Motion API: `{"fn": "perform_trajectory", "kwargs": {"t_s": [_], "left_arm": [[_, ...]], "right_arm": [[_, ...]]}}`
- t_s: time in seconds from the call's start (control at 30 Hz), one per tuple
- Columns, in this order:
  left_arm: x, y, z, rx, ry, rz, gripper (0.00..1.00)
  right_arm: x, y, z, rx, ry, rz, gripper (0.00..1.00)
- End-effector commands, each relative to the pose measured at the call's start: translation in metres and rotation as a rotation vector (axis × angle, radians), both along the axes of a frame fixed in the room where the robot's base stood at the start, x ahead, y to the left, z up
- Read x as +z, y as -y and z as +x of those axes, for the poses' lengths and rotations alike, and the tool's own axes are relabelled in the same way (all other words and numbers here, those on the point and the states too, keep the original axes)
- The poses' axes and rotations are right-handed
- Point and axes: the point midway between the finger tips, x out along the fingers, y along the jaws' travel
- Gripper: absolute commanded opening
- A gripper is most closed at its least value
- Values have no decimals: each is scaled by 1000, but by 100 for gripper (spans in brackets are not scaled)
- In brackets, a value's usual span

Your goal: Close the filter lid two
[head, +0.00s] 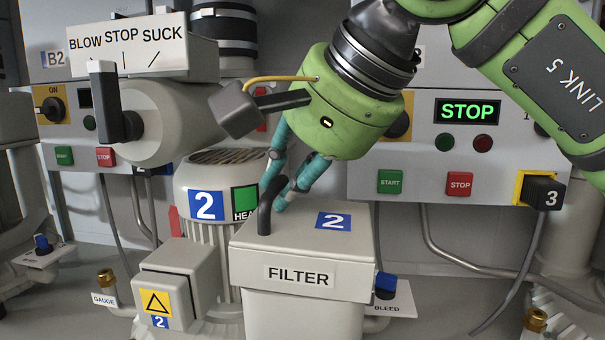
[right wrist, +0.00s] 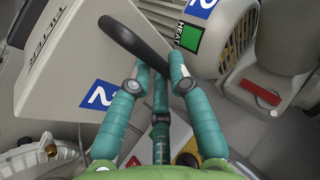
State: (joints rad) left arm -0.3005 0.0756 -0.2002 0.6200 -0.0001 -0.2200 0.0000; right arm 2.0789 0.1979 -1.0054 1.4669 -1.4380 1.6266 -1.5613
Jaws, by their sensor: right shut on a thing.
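The filter lid two (head: 345,250) is a pale grey cover with a blue "2" on top and a FILTER label on its front. It sits over the pale filter housing (head: 300,315) in the head view, and I see no clear gap between them. Its black curved handle (head: 264,218) stands at the lid's left side. My right gripper (head: 279,190) comes down from above, its teal fingers shut on the handle. In the right wrist view the fingers (right wrist: 152,78) close around the handle (right wrist: 125,35) beside the lid (right wrist: 62,62). My left gripper is out of view.
A ribbed motor (head: 207,180) marked 2 stands close behind and left. A box with a yellow warning sign (head: 177,282) is at front left, and a blue-capped bleed valve (head: 386,282) at right. A large blower valve with a black lever (head: 103,100) is at upper left.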

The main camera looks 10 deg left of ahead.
Motion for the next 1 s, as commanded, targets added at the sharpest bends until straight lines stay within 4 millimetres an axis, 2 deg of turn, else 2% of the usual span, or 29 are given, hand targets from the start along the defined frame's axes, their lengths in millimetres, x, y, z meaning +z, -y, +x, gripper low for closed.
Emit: {"fn": "perform_trajectory", "kwargs": {"t_s": [0.03, 0.2, 0.23, 0.27, 0.77, 0.87, 1.0], "left_arm": [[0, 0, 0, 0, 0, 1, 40], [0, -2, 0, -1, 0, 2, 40], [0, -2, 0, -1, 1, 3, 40], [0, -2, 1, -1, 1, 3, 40], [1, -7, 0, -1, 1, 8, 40], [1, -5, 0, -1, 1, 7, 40], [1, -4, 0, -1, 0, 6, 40]], "right_arm": [[5, -5, -2, 17, 15, 18, 0], [5, -5, -2, 18, 14, 18, 0], [5, -5, -2, 18, 14, 18, 32], [5, -5, -2, 17, 13, 18, 44], [8, -1, -1, 9, 12, 21, 44], [17, 6, -6, 7, 13, 21, 44], [38, 21, -19, 9, 17, 24, 44]]}}
